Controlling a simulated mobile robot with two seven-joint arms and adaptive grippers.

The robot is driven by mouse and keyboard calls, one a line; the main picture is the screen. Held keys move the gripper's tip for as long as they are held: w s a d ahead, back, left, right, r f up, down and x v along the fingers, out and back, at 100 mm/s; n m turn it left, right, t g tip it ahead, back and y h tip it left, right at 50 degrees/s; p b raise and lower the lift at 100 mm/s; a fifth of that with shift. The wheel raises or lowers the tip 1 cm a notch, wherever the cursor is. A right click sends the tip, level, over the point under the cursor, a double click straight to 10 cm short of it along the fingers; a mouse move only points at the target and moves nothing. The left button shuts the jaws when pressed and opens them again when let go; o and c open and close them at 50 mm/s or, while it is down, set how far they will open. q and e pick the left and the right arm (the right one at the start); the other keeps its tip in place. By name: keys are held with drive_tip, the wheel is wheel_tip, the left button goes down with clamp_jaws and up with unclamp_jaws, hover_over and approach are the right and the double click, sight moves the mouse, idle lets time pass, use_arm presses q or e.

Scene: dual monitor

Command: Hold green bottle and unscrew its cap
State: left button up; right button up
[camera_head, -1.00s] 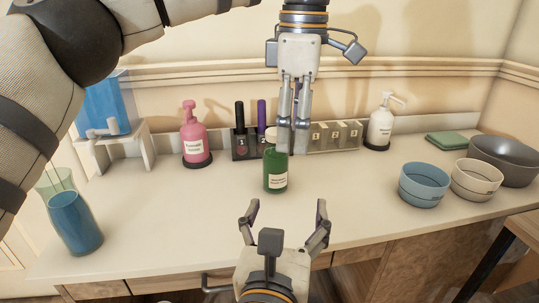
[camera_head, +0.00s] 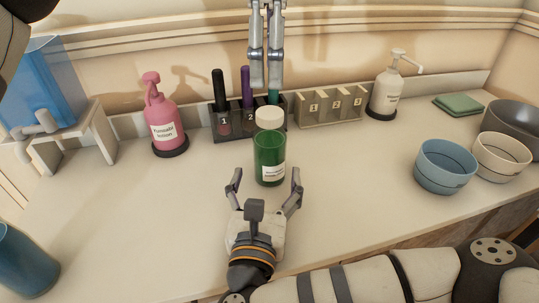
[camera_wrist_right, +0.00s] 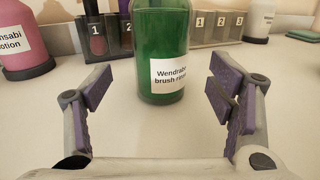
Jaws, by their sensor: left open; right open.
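The green bottle (camera_head: 270,157) stands upright on the counter, with its white cap (camera_head: 270,118) on top and a white label on its front. It also shows close up in the right wrist view (camera_wrist_right: 162,45), between and beyond the fingers, with its top out of the picture. My right gripper (camera_head: 264,182) is open just in front of the bottle's lower part; its purple finger pads (camera_wrist_right: 160,92) stand either side of the bottle without visible contact. My left gripper (camera_head: 266,86) points down above and slightly behind the cap, apart from it. Its fingers look close together but are open.
A pink lotion pump bottle (camera_head: 164,122) stands left, beside a numbered rack (camera_head: 228,134) holding several tubes. An empty numbered rack (camera_head: 333,114) and white pump bottle (camera_head: 387,92) stand behind right. Bowls (camera_head: 446,167) are at right, a blue cup (camera_head: 24,262) at lower left. Counter around the bottle is clear.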

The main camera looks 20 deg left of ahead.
sight(270, 159)
use_arm(q)
drive_tip(key=shift+w, duration=0.15)
use_arm(e)
drive_tip(key=x, duration=0.6)
